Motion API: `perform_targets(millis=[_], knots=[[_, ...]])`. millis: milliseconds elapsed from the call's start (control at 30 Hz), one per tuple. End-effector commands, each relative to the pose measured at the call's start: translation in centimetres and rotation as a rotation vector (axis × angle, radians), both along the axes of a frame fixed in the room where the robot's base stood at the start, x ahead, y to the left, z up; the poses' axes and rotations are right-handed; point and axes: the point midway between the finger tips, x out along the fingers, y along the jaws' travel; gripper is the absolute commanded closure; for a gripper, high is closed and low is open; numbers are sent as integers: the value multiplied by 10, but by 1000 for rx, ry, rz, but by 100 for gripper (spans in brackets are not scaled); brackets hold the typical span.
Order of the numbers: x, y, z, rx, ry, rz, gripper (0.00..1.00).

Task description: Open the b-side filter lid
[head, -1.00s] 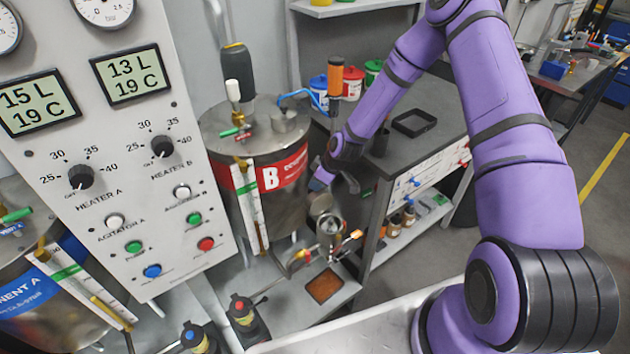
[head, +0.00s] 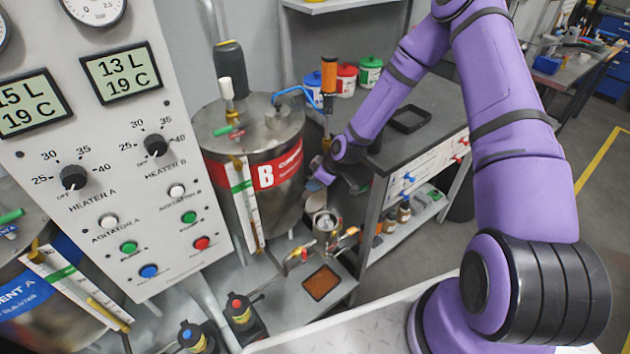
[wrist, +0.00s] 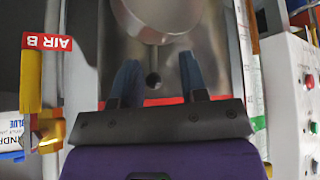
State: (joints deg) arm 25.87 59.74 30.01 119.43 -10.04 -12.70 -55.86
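The b-side filter (head: 326,222) is a small round metal housing in front of the metal tank B (head: 225,145), low in the head view. I cannot tell there whether its lid is open or shut. My gripper (head: 318,184) is just above and behind the filter, against the tank's lower right side in the picture. In the wrist view a round metal part (wrist: 160,18), apparently of the filter, is at the top edge. My gripper (wrist: 157,75) shows two blue fingers spread apart. A small dark round spot shows between them; I cannot tell whether it is touched.
A control panel (head: 115,165) stands at the left. Valves with handles (head: 297,257) and a brown square tray (head: 321,283) are close to the filter. A dark-topped bench (head: 425,145) is behind. An AIR B label (wrist: 47,41) shows at the wrist view's left.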

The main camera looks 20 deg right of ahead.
Motion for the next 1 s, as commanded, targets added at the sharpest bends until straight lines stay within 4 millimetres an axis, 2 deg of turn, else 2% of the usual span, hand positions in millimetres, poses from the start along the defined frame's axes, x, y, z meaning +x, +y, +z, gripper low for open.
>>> perform_targets(millis=[400,600,1000], knots=[[-25,-29,59,-1,-2,-2,60],[-34,-39,81,-1,-2,-2,60],[-38,-42,88,-1,-1,-1,60]])
